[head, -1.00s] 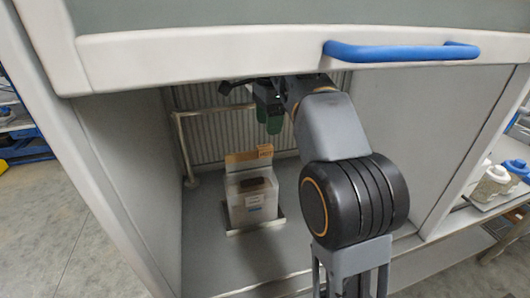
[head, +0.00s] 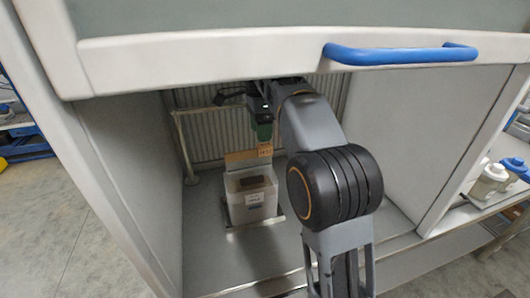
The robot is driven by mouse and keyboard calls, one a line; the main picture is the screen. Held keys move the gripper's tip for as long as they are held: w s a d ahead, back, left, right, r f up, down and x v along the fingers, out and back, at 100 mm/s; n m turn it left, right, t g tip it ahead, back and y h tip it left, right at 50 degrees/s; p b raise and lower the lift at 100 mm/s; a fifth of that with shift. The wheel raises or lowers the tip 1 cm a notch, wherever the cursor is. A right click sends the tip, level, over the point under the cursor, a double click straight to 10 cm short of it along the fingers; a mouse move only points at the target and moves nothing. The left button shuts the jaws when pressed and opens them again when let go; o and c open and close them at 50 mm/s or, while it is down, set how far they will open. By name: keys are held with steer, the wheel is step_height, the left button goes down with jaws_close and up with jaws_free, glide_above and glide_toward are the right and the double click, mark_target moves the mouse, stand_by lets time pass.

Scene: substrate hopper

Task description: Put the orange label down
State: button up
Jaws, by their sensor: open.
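The orange label (head: 265,150) shows small and upright at the right end of a tan back panel, behind the clear bin (head: 254,206). I cannot tell if it is stuck to the panel or stands apart from it. My gripper (head: 263,136) has green fingers and is open. It hangs just above the label in the picture. I cannot tell whether the fingertips touch the label. My arm comes in from the right and the upper part of the gripper is dark and partly under the hood edge.
The clear bin holds something brown and stands on a flat plate (head: 235,231) inside a grey cabinet. A raised sash with a blue handle (head: 400,53) hangs above. A pale rail (head: 180,140) stands at left. The cabinet floor in front is clear. White containers (head: 490,180) stand outside at right.

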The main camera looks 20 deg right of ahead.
mark_target(262, 145)
steer(key=shift+s+f+b, duration=0.2)
steer(key=shift+f+b, duration=0.15)
steer(key=shift+f, duration=1)
steer(key=shift+s+f+b, duration=0.2)
steer(key=shift+f+b, duration=0.15)
steer(key=shift+f, duration=1)
steer(key=shift+c, duration=0.2)
jaws_close()
